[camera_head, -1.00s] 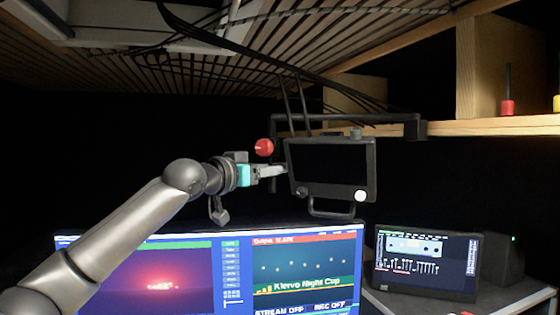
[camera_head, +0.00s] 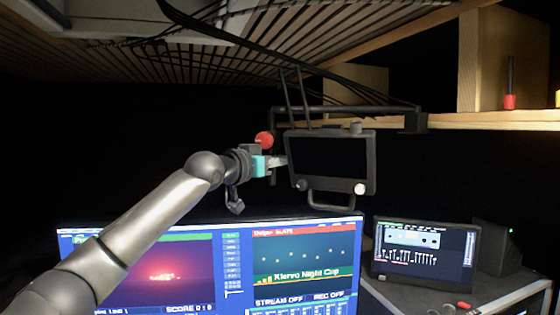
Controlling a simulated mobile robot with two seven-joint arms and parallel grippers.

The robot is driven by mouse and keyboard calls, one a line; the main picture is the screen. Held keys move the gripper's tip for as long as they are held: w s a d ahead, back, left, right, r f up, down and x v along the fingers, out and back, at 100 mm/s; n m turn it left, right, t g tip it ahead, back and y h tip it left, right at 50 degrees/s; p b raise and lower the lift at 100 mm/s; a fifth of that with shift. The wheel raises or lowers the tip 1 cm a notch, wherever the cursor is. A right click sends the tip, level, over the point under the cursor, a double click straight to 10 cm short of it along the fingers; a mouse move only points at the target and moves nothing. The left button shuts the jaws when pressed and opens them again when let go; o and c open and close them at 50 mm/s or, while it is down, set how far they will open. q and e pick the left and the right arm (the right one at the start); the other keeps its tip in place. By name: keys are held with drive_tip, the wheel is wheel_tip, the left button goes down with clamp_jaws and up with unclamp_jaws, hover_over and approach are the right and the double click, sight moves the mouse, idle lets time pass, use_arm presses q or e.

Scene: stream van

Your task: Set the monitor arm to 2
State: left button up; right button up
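The monitor arm (camera_head: 345,109) is a dark bar that reaches left from the wooden shelf. A small dark monitor (camera_head: 330,158) hangs from it, with a loop handle (camera_head: 331,206) below and round knobs at its lower corners. A red ball knob (camera_head: 264,139) shows just left of the monitor. My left gripper (camera_head: 280,161) is just below the red knob, its fingertips at the monitor's left edge. I cannot tell whether it touches either, or whether its fingers are open or shut. No position numbers are readable on the arm. My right gripper is not in view.
A wide desktop screen (camera_head: 205,275) stands below, under my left arm. A smaller screen (camera_head: 425,250) and a dark box (camera_head: 497,247) stand on a desk at the right. Cables (camera_head: 290,68) hang from the slatted ceiling. The wooden shelf (camera_head: 490,121) holds a red-based object (camera_head: 510,101).

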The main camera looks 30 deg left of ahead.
use_arm(q)
clamp_jaws()
idle(0.9)
